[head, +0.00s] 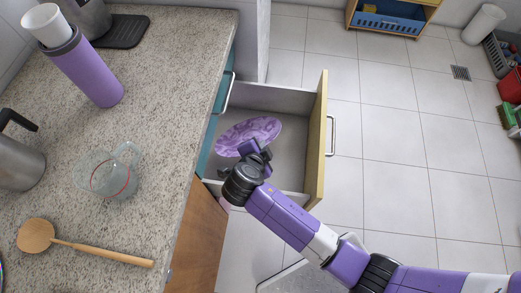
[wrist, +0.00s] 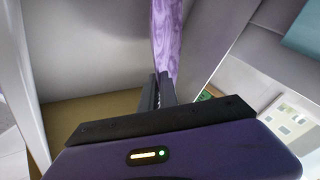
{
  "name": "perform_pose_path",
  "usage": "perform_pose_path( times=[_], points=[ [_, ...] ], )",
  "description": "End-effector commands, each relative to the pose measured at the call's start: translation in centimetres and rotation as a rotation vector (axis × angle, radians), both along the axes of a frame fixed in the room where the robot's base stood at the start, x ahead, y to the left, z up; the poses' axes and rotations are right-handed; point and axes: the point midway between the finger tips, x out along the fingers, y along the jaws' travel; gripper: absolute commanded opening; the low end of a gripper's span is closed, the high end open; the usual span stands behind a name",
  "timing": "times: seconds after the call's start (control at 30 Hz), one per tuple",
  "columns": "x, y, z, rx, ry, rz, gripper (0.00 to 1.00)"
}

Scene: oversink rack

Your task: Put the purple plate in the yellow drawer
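The purple plate (head: 248,136), marbled with lighter purple, shows inside the outline of the open drawer in the head view. The yellow drawer (head: 317,140) is pulled out, with a yellow front and grey inner walls. My gripper (head: 254,151) is over the drawer at the plate's near edge. In the wrist view the plate (wrist: 167,40) appears nearly edge-on, rising from between the narrow fingers of my gripper (wrist: 158,90), which look closed on its rim. I cannot tell whether the plate touches the drawer floor.
The speckled counter (head: 165,150) on the left holds a purple bottle (head: 88,72), a glass jug (head: 112,178), a metal pot (head: 18,160) and a wooden spoon (head: 90,250). The tiled floor (head: 400,150) right of the drawer is largely clear. A blue crate (head: 390,22) is at the back.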

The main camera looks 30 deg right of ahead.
Motion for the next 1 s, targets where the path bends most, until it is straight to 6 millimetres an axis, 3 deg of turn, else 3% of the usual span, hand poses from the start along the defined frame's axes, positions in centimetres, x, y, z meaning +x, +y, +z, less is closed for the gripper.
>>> perform_pose_path(
  times=[0.27, 0.67, 0.7, 0.8, 1.0],
  points=[
    [0.0, 0.0, -3.4, -0.001, 0.0, 0.001, 0.0],
    [0.0, 0.0, -3.9, 0.0, -0.002, 0.0, 0.0],
    [0.0, 0.0, -3.8, 0.001, -0.001, 0.0, 0.1],
    [0.0, 0.0, -3.8, 0.0, -0.001, 0.0, 0.26],
    [0.0, 0.0, -3.8, 0.0, -0.001, 0.0, 0.26]
  ],
)
